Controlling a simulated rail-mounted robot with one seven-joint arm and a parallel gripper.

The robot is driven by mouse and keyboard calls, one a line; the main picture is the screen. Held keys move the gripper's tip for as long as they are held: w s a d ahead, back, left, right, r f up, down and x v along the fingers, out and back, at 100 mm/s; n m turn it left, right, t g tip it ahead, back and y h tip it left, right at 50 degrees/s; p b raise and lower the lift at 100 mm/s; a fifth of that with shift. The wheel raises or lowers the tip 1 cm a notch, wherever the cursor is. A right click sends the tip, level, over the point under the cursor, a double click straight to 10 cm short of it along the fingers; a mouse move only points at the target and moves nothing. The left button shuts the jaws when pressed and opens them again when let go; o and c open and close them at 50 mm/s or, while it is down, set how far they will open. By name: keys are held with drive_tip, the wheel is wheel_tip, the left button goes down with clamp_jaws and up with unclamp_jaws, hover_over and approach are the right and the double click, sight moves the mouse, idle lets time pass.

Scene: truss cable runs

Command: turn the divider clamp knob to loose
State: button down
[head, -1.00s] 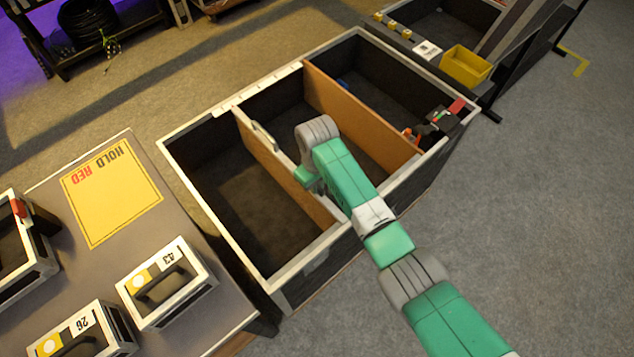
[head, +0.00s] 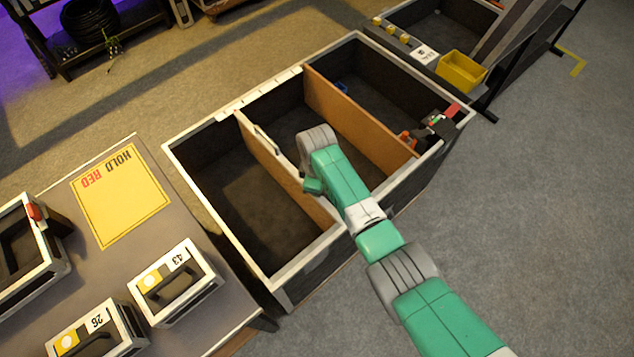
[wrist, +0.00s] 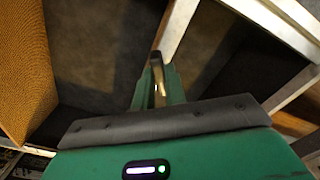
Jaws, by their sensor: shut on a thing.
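The crate (head: 222,232) is split by two tan dividers. The left divider (head: 272,158) has a pale strip along its top, and the right divider (head: 355,110) stands beyond my wrist. My gripper (head: 313,186) is low beside the left divider, toward the near end of the crate. In the wrist view my gripper (wrist: 158,90) has its green fingers close together, shut on a small tan and dark piece, seemingly the clamp knob (wrist: 156,62). The fingers hide most of it, so its turn position cannot be read. In the head view my arm hides the knob.
A table at left holds a yellow HOLD RED sheet (head: 120,195) and boxes marked 43 (head: 175,283) and 26 (head: 97,330). A yellow bin (head: 461,70) stands beyond. The left compartment looks empty.

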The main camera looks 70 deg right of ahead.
drive_tip(key=n+p, duration=0.1)
drive_tip(key=n, duration=0.4)
drive_tip(key=shift+r+n, duration=0.1)
drive_tip(key=shift+n, duration=0.2)
drive_tip(key=n+p, duration=0.1)
drive_tip(key=n, duration=0.4)
drive_tip(key=shift+n, duration=0.4)
drive_tip(key=c, duration=1.4)
unclamp_jaws()
drive_tip(key=shift+c, duration=0.2)
wheel_tip(320, 180, up, 8)
drive_tip(key=p, duration=0.3)
drive_tip(key=shift+p, duration=0.35)
drive_tip(key=shift+f, duration=0.2)
